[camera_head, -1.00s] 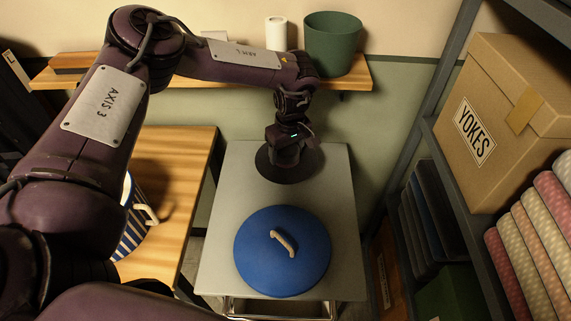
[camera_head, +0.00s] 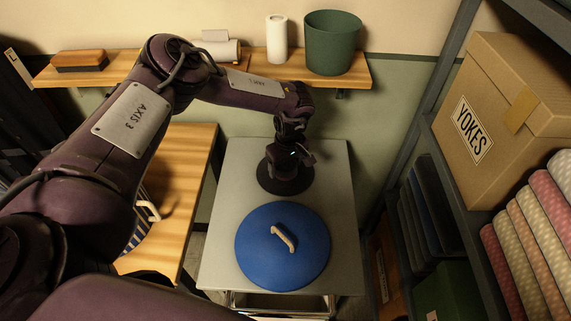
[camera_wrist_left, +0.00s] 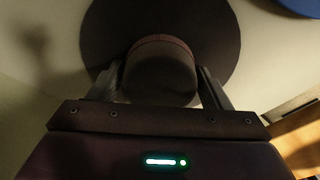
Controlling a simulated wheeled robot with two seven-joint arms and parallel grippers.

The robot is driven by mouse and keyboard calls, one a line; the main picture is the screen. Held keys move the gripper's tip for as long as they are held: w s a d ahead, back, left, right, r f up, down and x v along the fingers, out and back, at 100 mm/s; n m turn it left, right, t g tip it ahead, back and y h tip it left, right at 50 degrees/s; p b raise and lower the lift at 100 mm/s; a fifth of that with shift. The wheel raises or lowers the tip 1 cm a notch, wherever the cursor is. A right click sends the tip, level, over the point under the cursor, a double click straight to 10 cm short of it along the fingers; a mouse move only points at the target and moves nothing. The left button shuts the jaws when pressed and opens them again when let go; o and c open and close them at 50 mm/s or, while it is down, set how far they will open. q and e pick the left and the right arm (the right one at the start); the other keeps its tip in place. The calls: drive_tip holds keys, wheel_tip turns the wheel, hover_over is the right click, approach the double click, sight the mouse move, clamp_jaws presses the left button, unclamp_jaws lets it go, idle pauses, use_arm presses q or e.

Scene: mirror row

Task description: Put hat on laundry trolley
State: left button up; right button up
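The hat (camera_head: 270,184) is dark, with a round crown and a wide flat brim. It is over the back part of the grey laundry trolley top (camera_head: 335,200), on it or very close above it; I cannot tell which. My left gripper (camera_head: 285,168) comes down on the crown from above. In the left wrist view, its two fingers (camera_wrist_left: 158,82) lie close against both sides of the crown, and the brim (camera_wrist_left: 222,35) spreads out beyond them. My right gripper is not in view.
A blue round lid-like thing (camera_head: 260,255) with a tan handle lies on the trolley's front half. A wooden table (camera_head: 185,185) with a striped container stands left. A shelf with a "YOKES" box (camera_head: 490,110) is close on the right. A wall shelf holds a green pot (camera_head: 333,45).

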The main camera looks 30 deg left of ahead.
sight(288, 166)
use_arm(q)
drive_tip(key=shift+o, duration=1.4)
drive_tip(key=shift+r, duration=0.15)
wheel_tip(288, 166, up, 12)
drive_tip(key=d+b, duration=0.1)
drive_tip(key=b, duration=0.1)
drive_tip(key=shift+s, duration=0.35)
drive_tip(key=shift+d, duration=0.15)
